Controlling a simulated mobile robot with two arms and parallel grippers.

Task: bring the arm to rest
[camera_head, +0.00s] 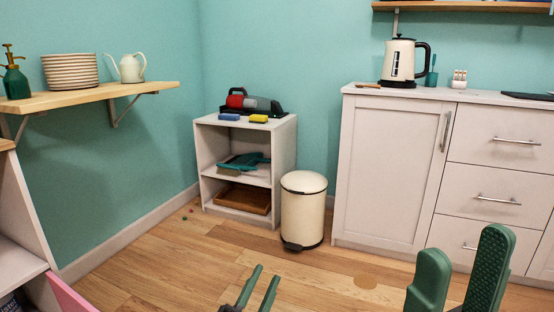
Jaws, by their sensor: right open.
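My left gripper (266,273) shows at the bottom centre, its two thin green fingers apart with nothing between them. It is low in the picture, over the wooden floor (150,270). My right gripper (464,245) shows at the bottom right, closer to the camera, with two broad green fingers apart and empty. It appears in front of the white cabinet (388,175). Most of both arms is out of the picture.
A cream bin (304,210) stands beside a low shelf (286,165) holding a handheld vacuum (262,106) and sponges. A kettle (400,62) stands on the counter. A wall shelf (150,88) holds plates and a watering can. The floor's middle is mostly clear.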

